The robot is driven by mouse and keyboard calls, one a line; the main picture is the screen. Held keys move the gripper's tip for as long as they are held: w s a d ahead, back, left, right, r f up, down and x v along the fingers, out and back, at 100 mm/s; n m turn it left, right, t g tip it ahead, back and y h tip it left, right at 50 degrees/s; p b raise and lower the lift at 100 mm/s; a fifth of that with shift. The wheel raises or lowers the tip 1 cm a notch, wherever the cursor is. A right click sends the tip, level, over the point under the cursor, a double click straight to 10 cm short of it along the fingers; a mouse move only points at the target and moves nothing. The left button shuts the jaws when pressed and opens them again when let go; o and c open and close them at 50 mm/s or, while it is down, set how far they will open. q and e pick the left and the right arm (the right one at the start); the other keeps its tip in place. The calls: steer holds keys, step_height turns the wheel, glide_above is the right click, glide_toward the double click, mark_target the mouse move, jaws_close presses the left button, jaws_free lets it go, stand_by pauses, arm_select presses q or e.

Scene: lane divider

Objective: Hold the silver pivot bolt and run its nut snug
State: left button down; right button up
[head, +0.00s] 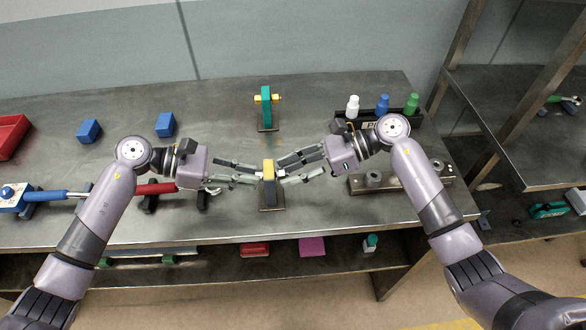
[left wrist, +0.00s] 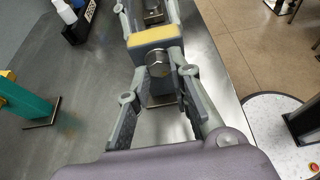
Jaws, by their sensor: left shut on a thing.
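The silver pivot bolt (left wrist: 158,62) shows its hex head on the near face of an upright block with a yellow top (left wrist: 152,37). The block (head: 268,170) stands on a small base plate near the table's front edge in the head view. My left gripper (head: 259,177) is shut on the bolt head from the left. My right gripper (head: 281,172) reaches to the block's right side, its fingers apart above and below the bolt line. The nut is too small and covered to make out clearly.
A teal block with a yellow bolt (head: 266,97) stands behind. A black rack of bottles (head: 400,114) and a metal holder (head: 400,181) are at right. Tools lie beside my left arm.

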jaws_close()
stand_by(0.5)
steer(key=shift+w+m+g, duration=0.2)
steer(key=shift+m+g, duration=0.6)
steer(key=shift+m, duration=0.4)
steer(key=m+g, duration=0.2)
steer(key=m, duration=0.1)
steer(key=shift+w+f+y, duration=0.15)
steer(key=shift+y, duration=0.25)
steer(key=m+g+y, duration=0.1)
steer(key=m, duration=0.2)
steer(key=shift+f+m, duration=0.1)
steer(key=shift+m, duration=0.3)
steer(key=m, duration=0.2)
steer(key=m+g+y, duration=0.1)
steer(key=shift+w+d+f+m, duration=0.1)
steer(key=shift+f+m, duration=0.1)
steer(key=shift+m, duration=0.2)
steer(key=shift+y, duration=0.3)
